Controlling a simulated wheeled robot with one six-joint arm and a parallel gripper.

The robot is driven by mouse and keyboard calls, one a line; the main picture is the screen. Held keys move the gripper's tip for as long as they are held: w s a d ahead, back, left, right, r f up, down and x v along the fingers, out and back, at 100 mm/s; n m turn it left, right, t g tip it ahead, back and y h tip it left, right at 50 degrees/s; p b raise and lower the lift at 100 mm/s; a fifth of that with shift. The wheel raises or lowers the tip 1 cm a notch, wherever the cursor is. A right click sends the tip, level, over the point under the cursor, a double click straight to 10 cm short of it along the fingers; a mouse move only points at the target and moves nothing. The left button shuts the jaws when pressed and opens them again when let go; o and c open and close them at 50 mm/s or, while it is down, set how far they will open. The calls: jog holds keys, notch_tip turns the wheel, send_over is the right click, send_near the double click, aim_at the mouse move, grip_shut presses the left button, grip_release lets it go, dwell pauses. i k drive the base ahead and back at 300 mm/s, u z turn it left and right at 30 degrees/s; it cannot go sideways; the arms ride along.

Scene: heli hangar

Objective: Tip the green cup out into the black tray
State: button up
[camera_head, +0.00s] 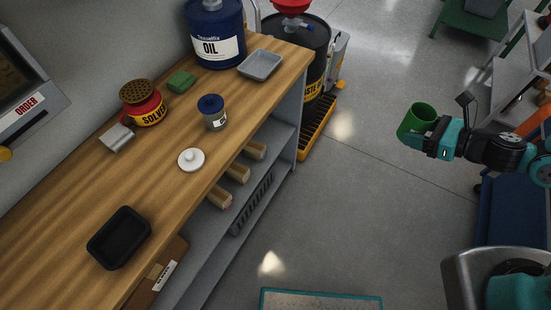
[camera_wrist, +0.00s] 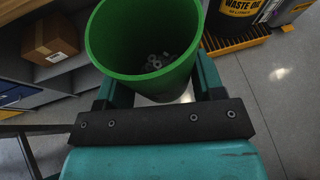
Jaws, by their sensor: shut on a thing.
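The green cup (camera_head: 417,121) is held in the air over the open floor, to the right of the workbench. My gripper (camera_head: 428,139) is shut on it. In the wrist view the cup (camera_wrist: 118,65) is between the fingers of my gripper (camera_wrist: 152,92), its mouth facing the camera. Several small grey metal pieces (camera_wrist: 155,62) lie in the bottom of the cup. The black tray (camera_head: 119,238) sits on the wooden bench top at the lower left, far from the cup, and looks empty.
Clear floor (camera_head: 340,200) lies between bench and gripper.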

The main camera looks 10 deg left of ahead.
aim_at(112, 246)
jog(key=z, duration=1.05)
jog(key=k, duration=1.15)
jog(key=u, duration=2.05)
